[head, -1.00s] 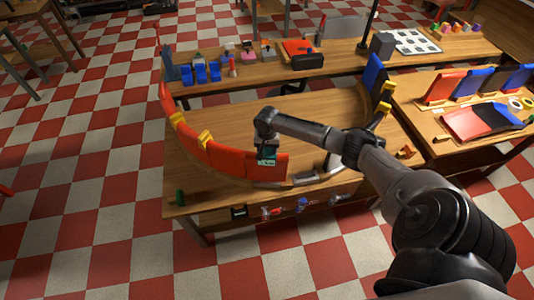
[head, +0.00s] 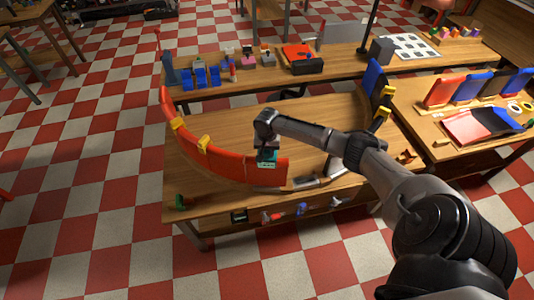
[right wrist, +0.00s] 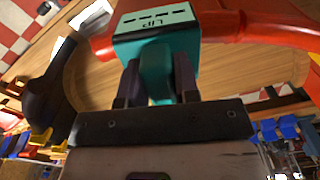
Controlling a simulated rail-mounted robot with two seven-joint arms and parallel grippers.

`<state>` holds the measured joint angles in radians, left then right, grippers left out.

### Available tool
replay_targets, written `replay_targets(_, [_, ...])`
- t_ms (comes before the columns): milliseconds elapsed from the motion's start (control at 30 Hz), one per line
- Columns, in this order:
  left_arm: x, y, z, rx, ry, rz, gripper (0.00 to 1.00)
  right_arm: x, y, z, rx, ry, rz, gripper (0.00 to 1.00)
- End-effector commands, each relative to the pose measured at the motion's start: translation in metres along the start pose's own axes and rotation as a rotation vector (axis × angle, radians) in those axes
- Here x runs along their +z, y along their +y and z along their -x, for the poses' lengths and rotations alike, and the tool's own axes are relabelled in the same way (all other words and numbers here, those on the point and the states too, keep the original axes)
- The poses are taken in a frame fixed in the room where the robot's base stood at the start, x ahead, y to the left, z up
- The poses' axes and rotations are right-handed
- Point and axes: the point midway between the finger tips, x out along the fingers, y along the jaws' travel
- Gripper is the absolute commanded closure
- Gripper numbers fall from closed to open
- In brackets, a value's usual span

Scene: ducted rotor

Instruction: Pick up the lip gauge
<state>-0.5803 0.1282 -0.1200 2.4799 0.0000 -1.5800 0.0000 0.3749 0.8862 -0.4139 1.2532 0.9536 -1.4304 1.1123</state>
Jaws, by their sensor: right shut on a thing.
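The lip gauge is a teal block with a dark-marked pale label reading "LIP", seen in the right wrist view (right wrist: 157,38). In the head view the lip gauge (head: 267,160) shows small and teal at the near part of the red curved duct wall (head: 230,165). My right gripper (right wrist: 157,85) is shut on the gauge's teal stem, one dark finger on each side. The right gripper (head: 267,150) points down in the head view. Red wall shows on both sides of the gauge; I cannot tell whether they touch. My left gripper is out of view.
Yellow clamps (head: 204,144) sit on the red wall. Blue wall panels (head: 373,76) stand at the ring's right. Behind are blue blocks (head: 200,77) and a black case (head: 307,66). A side table (head: 430,140) holds more panels. The wooden tabletop inside the ring is mostly clear.

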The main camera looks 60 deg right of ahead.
Motion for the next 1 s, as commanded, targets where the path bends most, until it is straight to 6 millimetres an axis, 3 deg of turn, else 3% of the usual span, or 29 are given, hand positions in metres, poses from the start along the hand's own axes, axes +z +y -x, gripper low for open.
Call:
replay_targets(133, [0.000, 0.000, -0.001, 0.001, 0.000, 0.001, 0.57, -0.001, 0.000, 0.028, -0.002, 0.004, 0.001, 1.00])
replay_targets(500, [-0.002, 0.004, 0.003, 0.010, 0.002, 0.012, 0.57, 0.013, 0.071, 0.067, 0.005, 0.003, 0.003, 1.00])
replay_targets(700, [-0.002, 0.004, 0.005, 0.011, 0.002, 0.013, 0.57, 0.018, 0.093, 0.081, 0.004, 0.002, 0.002, 1.00])
replay_targets(1000, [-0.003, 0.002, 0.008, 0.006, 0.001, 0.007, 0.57, 0.021, 0.110, 0.091, 0.001, 0.002, 0.000, 1.00])
